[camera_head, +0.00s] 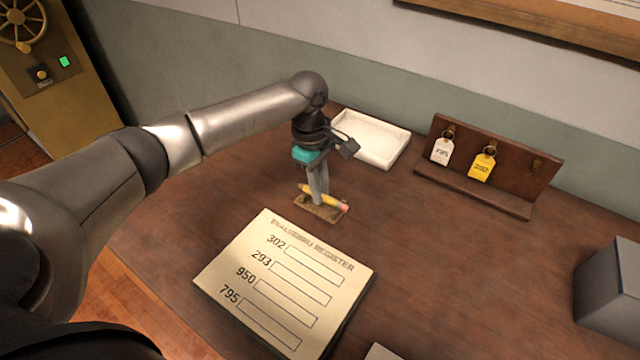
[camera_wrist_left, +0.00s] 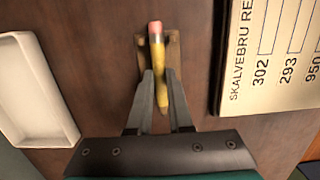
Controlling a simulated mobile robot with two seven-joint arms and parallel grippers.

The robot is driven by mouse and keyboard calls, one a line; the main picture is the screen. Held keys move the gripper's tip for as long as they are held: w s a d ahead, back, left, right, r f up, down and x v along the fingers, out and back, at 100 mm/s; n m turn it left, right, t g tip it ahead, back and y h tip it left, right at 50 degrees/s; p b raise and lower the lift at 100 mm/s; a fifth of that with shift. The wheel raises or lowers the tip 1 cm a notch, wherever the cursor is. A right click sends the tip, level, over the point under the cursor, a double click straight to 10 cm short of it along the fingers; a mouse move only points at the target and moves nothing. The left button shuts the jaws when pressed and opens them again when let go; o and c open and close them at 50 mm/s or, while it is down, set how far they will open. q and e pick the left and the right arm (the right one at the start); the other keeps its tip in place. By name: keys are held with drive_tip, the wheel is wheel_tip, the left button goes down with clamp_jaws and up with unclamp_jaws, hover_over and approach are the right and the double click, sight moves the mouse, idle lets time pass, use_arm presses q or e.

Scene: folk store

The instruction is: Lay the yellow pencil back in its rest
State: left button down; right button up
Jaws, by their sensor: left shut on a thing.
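The yellow pencil (camera_head: 330,199) has a pink eraser end and lies along its brown wooden rest (camera_head: 321,212) in the head view. In the left wrist view the pencil (camera_wrist_left: 158,60) runs between my fingers, its eraser past the far end of the rest (camera_wrist_left: 173,46). My left gripper (camera_head: 318,200) points down from above and is shut on the pencil; its fingertips also show in the left wrist view (camera_wrist_left: 162,85). Whether the pencil touches the rest or hovers just above it, I cannot tell. My right gripper is not in view.
A register board (camera_head: 285,285) lies in front of the rest. A white tray (camera_head: 370,138) stands behind it. A wooden key rack (camera_head: 500,165) with white and yellow tags stands at the back right, a grey box (camera_head: 608,290) at the right edge. The tabletop between them is clear.

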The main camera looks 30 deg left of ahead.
use_arm(q)
drive_tip(key=c, duration=0.8)
unclamp_jaws()
drive_tip(key=shift+o, duration=0.2)
wheel_tip(320, 180, up, 15)
drive_tip(key=a+p, duration=0.1)
drive_tip(key=p, duration=0.2)
drive_tip(key=shift+a+p, duration=0.35)
drive_tip(key=shift+a, duration=0.05)
drive_tip(key=shift+w, duration=0.1)
